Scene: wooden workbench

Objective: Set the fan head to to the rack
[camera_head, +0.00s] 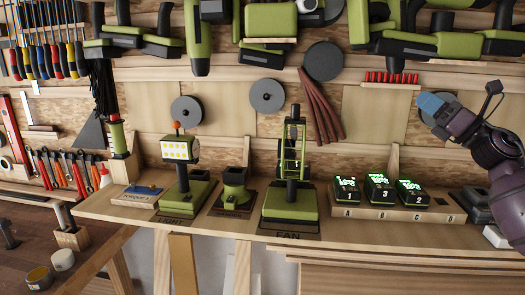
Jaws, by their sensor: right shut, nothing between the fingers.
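The green and black fan stands upright on the shelf, on a mat printed FAN. Its fan head (291,150) is at the top of a dark post above a green base (289,206); the head looks narrow, and I cannot tell exactly which way it faces. The rack (395,214), a wooden strip lettered A to D, is just right of the fan. My right gripper (430,103) is raised above and right of the rack, blue tip pointing up-left, shut and empty. It is apart from the fan. My left gripper is not in view.
Lit battery units (382,190) stand on the rack, with D empty. A work lamp (180,152) and a small green holder (235,186) stand left of the fan. Power tools hang above on the back wall. Pliers and screwdrivers hang at left. The shelf's front edge is close.

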